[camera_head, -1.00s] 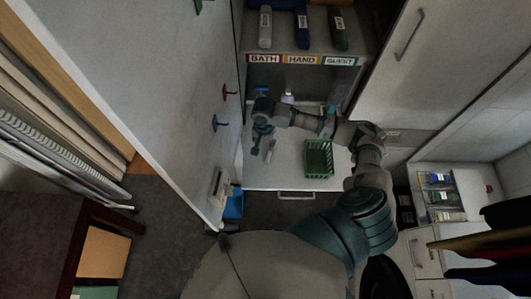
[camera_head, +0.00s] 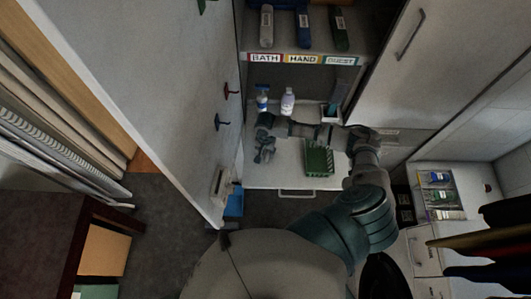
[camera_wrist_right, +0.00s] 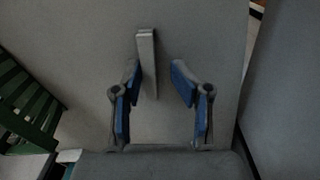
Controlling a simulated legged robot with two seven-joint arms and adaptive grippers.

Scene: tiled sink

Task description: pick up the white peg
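The white peg (camera_wrist_right: 147,60) is a slim, pale grey-white bar in the right wrist view. It lies on the pale shelf surface, its near end reaching between my right gripper's fingertips, closer to the left finger. My right gripper (camera_wrist_right: 157,78) is open, with blue pads, and nothing is clamped in it. Whether the left pad touches the peg is unclear. In the head view my right gripper (camera_head: 264,155) is over the left part of the pull-out shelf (camera_head: 290,178), and the peg is not distinguishable there. My left gripper is not in view.
A green basket (camera_head: 319,158) stands right of my gripper. A blue-topped bottle (camera_head: 262,98) and a white bottle (camera_head: 288,101) stand behind my arm. A white panel with hooks (camera_head: 190,110) rises close on the left. The shelf's front is clear.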

